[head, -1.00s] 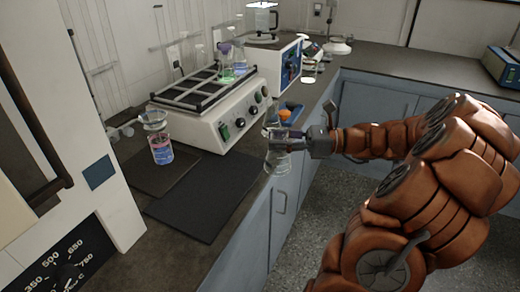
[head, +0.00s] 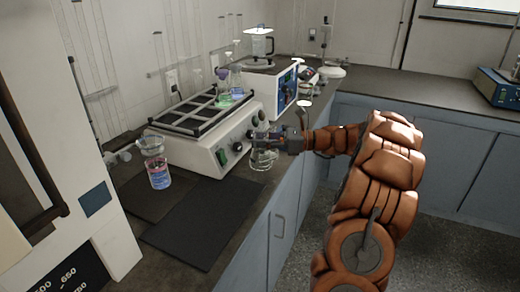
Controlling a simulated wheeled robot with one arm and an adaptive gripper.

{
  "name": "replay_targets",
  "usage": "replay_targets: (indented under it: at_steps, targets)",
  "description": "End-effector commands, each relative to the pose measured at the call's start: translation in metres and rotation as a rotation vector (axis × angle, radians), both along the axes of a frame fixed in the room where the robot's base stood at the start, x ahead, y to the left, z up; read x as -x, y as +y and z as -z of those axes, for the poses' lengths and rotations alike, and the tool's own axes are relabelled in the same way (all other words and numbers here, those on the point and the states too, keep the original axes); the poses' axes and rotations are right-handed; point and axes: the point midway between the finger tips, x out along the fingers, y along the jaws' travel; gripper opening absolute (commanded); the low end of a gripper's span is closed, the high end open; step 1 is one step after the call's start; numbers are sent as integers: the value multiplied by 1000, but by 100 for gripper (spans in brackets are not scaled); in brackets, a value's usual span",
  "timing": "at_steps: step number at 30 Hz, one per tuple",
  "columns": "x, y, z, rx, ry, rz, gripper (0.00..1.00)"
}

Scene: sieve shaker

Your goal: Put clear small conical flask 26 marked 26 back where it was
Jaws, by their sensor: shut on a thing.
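My gripper (head: 268,137) is shut on a clear small conical flask (head: 263,160) and holds it upright by its upper part. The flask hangs near the front edge of the bench, in front of the white shaker (head: 215,145). I cannot read a number on it at this size. The shaker carries a black rack-like top (head: 190,112). A flask with green liquid (head: 224,98) stands on the back part of that top, with other clear glassware beside it.
A bottle with pink and blue colours (head: 158,172) stands left of the shaker, with glassware at its top. Dark mats (head: 205,222) lie bare on the bench in front. A blue-panelled white device (head: 283,88) stands behind the shaker.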

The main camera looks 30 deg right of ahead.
Motion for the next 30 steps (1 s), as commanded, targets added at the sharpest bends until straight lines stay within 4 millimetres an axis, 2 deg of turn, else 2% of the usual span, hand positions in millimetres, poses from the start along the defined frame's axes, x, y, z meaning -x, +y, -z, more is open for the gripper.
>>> replay_targets:
  at_steps: [4,11,23,24,30]
  targets:
    - [-6,-2,4,-1,1,-1,0]
    - [-5,-2,34,0,0,-1,0]
    - [-6,-2,38,0,-1,0,0]
    - [-6,-2,38,1,-1,0,39]
    - [-6,-2,38,1,-1,0,60]
